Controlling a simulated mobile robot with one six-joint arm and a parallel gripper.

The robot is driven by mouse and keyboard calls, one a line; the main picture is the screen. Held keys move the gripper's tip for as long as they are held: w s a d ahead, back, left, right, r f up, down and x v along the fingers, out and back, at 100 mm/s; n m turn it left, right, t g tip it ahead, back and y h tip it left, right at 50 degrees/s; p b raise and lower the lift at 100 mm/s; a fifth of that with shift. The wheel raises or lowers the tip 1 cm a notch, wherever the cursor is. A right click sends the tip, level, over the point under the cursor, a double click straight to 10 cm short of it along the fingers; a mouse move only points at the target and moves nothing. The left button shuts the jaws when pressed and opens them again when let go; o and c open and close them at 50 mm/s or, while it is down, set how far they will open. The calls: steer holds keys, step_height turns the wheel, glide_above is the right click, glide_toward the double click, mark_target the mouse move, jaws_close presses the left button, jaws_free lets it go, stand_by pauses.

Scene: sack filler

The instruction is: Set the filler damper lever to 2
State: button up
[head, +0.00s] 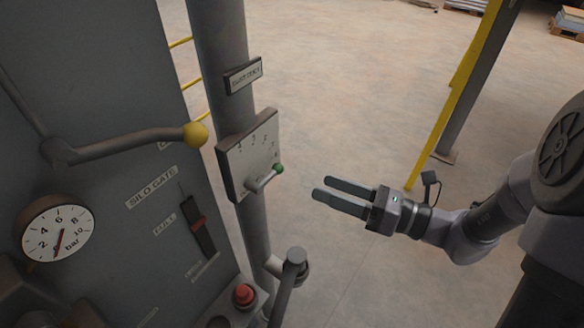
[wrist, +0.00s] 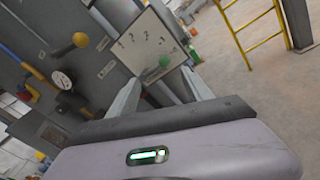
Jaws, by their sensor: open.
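The damper lever (head: 262,182) is a short grey handle with a green knob (head: 278,169), on a pale scale plate (head: 250,148) fixed to a grey column. It points right and slightly up, its knob at the plate's lower right edge. The scale digits are too small to read surely, so I cannot tell its setting. My gripper (head: 324,188) is open and empty, to the right of the knob and apart from it, fingers pointing left toward the plate. In the wrist view the green knob (wrist: 164,61) appears between and beyond the two fingertips.
A yellow-knobbed silo gate lever (head: 130,138) sticks out from the grey cabinet at left. A pressure gauge (head: 57,233) and red button (head: 244,294) sit lower. A grey post with a rounded top (head: 293,262) stands below the plate. Open floor lies behind my gripper.

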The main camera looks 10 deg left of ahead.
mark_target(279, 171)
steer(key=b+x, duration=0.1)
steer(key=x, duration=0.9)
steer(key=shift+a, duration=0.4)
jaws_close()
